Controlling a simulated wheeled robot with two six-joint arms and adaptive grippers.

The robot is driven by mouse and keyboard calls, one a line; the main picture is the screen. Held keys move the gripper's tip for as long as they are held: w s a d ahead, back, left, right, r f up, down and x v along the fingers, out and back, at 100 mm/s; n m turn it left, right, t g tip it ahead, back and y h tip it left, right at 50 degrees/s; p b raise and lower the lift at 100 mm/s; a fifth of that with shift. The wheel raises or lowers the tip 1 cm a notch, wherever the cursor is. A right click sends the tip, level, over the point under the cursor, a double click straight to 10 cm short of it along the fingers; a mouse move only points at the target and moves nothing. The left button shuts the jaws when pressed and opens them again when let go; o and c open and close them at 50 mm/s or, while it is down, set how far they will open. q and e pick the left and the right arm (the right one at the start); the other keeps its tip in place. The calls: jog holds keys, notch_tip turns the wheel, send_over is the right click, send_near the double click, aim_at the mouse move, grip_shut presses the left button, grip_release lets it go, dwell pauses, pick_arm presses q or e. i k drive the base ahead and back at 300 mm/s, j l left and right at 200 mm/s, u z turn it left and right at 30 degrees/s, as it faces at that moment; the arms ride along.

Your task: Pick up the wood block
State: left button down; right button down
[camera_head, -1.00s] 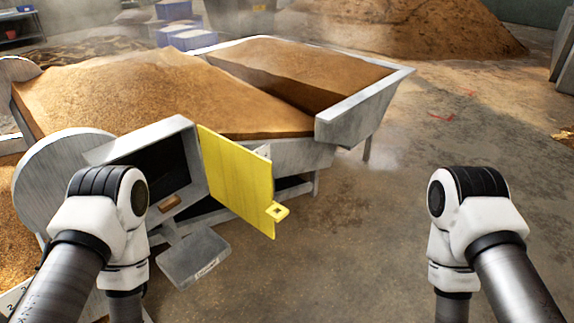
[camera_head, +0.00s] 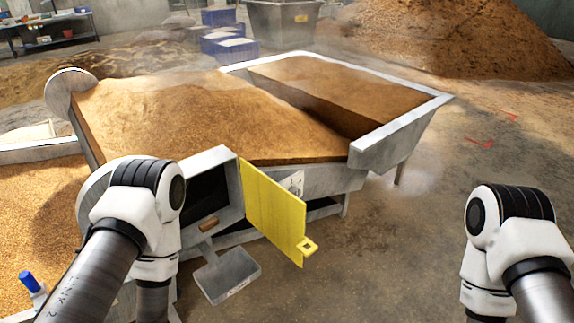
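A small brown wood block (camera_head: 208,225) lies at the lower front edge of the opening of a grey metal box. The box's yellow door (camera_head: 272,208) stands open to the right of the opening. My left arm comes in at the lower left, just left of the box, and hides part of it. My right arm is at the lower right, over bare floor. Both grippers are below the frame and out of sight.
A large grain-filled metal hopper (camera_head: 404,130) stands behind the box. A grey plate (camera_head: 227,273) sticks out low below the opening. Loose grain (camera_head: 35,215) covers the left side. The floor (camera_head: 400,260) between the door and my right arm is clear.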

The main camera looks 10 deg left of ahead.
aim_at(210, 224)
jog(key=i+l+u, duration=0.1)
jog(key=u, duration=0.4)
jog(key=i+l+u, duration=0.1)
jog(key=l+u, duration=0.15)
jog(key=u, duration=0.25)
jog(key=l+u, duration=0.2)
jog(key=u, duration=0.3)
jog(key=l+u, duration=0.2)
jog(key=l, duration=0.6)
jog(key=l+u, duration=0.2)
jog(key=l, duration=0.65)
jog(key=l+u, duration=0.2)
jog(key=l, duration=0.6)
jog(key=i+l, duration=0.25)
jog(key=i, duration=0.05)
